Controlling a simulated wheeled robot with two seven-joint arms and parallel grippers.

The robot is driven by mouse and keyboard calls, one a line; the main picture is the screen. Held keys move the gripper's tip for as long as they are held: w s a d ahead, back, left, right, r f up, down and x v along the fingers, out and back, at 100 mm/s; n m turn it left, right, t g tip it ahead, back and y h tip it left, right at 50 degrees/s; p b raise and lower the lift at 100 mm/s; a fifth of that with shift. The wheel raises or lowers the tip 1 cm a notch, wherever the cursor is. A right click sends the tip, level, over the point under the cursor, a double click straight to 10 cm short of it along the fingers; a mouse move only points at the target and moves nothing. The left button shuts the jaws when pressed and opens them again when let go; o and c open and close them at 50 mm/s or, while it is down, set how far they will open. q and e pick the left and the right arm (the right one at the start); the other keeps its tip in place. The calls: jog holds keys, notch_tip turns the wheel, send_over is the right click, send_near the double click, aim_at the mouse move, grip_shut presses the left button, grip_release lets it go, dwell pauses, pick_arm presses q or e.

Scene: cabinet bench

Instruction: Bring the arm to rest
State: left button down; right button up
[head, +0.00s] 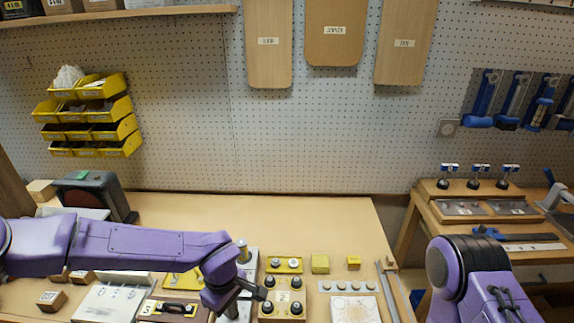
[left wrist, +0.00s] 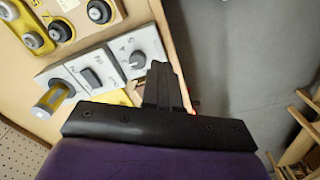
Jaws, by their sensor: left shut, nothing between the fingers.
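My left arm reaches in from the left over the bench (head: 330,215). My left gripper (head: 260,292) is dark, shut and empty, just left of the wooden block with several black knobs marked 2 (head: 283,297). In the left wrist view its closed fingers (left wrist: 163,86) stand together, beside a row of pale control blocks (left wrist: 95,80) with a dial, a rocker switch and a yellow-handled knob. No contact with them can be made out. My right arm shows at the lower right, its gripper out of the picture.
A brown case (head: 174,309) and a pale panel (head: 112,300) lie under my left arm. A yellow tray (head: 284,265) and a yellow block (head: 320,264) stand behind the knob block. A side bench (head: 440,226) is on the right, past a floor gap.

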pick_arm(q)
jog(key=a+f+n+t+y, duration=0.1)
jog(key=a+f+n+t, duration=0.1)
jog(key=f+n, duration=0.1)
jog(key=shift+w+a+y, duration=0.3)
jog(key=shift+w+y, duration=0.1)
jog(key=s+a+f+m+b, duration=0.2)
jog(key=s+a+f+b, duration=0.1)
jog(key=s+f, duration=0.5)
jog(key=s+a+f+m+y+b, duration=0.1)
jog(key=s+a+f+m+b, duration=0.2)
jog(key=s+a+f, duration=0.3)
jog(key=s+a+f+m+t+b, duration=0.1)
jog(key=s+a+f, duration=0.4)
jog(key=s+f, duration=0.5)
jog(key=shift+s+a+m+y+b, duration=0.3)
jog(key=shift+s+m+b, duration=0.2)
jog(key=shift+m+b, duration=0.55)
pick_arm(e)
notch_tip(320, 180, down, 9)
jog(key=shift+f, duration=0.15)
pick_arm(q)
jog(key=shift+d+f, duration=0.1)
pick_arm(e)
jog(key=shift+s, duration=0.1)
